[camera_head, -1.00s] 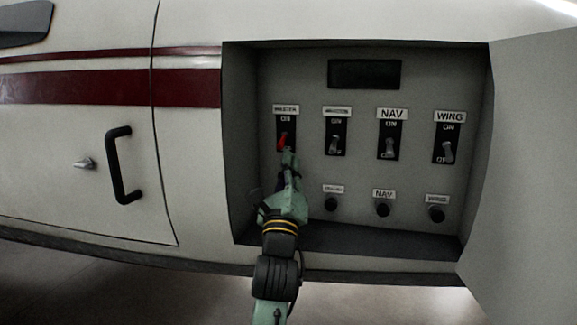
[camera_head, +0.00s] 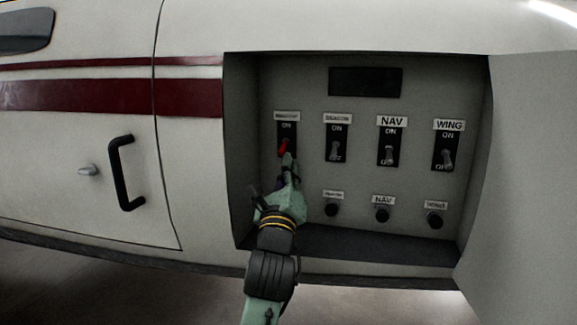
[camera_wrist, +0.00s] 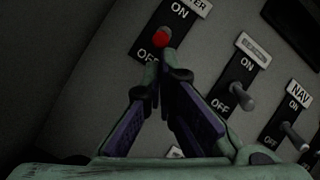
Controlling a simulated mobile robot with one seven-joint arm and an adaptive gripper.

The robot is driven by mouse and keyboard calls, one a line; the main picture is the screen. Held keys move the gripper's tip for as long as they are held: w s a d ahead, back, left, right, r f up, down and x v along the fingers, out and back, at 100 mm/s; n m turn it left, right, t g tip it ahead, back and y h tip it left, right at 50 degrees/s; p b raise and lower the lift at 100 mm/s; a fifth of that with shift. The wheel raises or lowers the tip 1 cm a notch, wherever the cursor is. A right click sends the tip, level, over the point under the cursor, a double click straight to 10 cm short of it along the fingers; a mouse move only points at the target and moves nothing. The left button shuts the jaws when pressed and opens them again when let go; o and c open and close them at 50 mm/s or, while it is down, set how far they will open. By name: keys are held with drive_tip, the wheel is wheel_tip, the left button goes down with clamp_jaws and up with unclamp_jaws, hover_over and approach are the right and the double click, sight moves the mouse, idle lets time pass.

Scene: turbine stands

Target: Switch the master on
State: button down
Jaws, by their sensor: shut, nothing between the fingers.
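The master switch (camera_head: 283,147) has a red lever on a black plate marked ON at the top, at the left end of the upper row in the recessed panel. Its red tip also shows in the wrist view (camera_wrist: 161,38), between the ON and OFF marks and seemingly on the lower half of the plate. My gripper (camera_head: 289,156) is shut and empty. In the wrist view its fingertips (camera_wrist: 160,54) meet just below the red tip and partly cover the OFF mark. I cannot tell whether they touch the lever.
The beacon (camera_head: 335,150), NAV (camera_head: 389,154) and WING (camera_head: 448,158) switches stand to the right, levers down. Round black knobs (camera_head: 382,215) sit below them. The recess's left wall (camera_head: 240,150) is close to my gripper. An open door (camera_head: 525,170) stands at right.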

drive_tip(key=r+g+p, duration=0.1)
drive_tip(key=s+r+g+p, duration=0.1)
drive_tip(key=p, duration=0.1)
drive_tip(key=r+g+p, duration=0.1)
drive_tip(key=shift+s+a+m+g+p, duration=0.25)
drive_tip(key=shift+s+m+g+p, duration=0.05)
drive_tip(key=shift+s+p, duration=0.05)
idle(0.3)
drive_tip(key=shift+s, duration=0.1)
